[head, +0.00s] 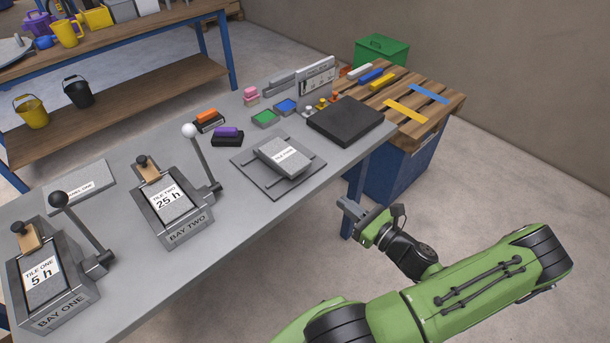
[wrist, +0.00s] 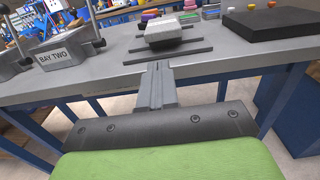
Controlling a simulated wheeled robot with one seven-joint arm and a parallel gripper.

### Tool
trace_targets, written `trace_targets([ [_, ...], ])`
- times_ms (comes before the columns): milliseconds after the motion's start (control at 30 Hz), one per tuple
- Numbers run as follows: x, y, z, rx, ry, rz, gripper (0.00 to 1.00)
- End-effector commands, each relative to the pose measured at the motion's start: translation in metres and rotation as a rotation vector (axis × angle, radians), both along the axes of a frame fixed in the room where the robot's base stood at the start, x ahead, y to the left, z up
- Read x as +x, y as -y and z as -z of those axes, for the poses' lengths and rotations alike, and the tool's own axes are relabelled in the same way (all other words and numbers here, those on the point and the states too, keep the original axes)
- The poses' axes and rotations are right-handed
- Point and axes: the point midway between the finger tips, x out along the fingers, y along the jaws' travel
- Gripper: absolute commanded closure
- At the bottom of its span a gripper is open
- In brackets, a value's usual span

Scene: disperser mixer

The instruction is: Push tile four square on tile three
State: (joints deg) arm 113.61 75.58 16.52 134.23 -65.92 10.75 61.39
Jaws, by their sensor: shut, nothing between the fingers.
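A light grey speckled tile (head: 284,155) with a white label too small to read surely lies on a dark grey plate with raised strips (head: 249,163) near the bench middle. It looks like the top of a stack and sits turned to the plate; the tile below is mostly hidden, so I cannot tell how far the edges are off. The stack also shows in the wrist view (wrist: 168,32), beyond my fingers. My gripper (head: 346,207) is shut and empty, off the front edge of the bench, apart from the tiles. The fingertips show in the wrist view (wrist: 157,68).
Bay one (head: 60,320) and bay two (head: 188,238) hold labelled tiles and upright levers at the left. A flat labelled slab (head: 95,176) lies behind them. A black block (head: 346,121), small coloured blocks and a wooden-topped blue cabinet (head: 385,170) stand right. Floor before the bench is clear.

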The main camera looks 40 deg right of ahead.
Motion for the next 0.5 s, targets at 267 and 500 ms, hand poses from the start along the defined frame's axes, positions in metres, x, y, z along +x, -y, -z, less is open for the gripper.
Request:
trace_targets([
  [267,0.041,-0.001,0.0,0.002,0.006,-0.001,1.0],
  [500,0.094,-0.003,0.001,0.0,0.004,-0.002,1.0],
])
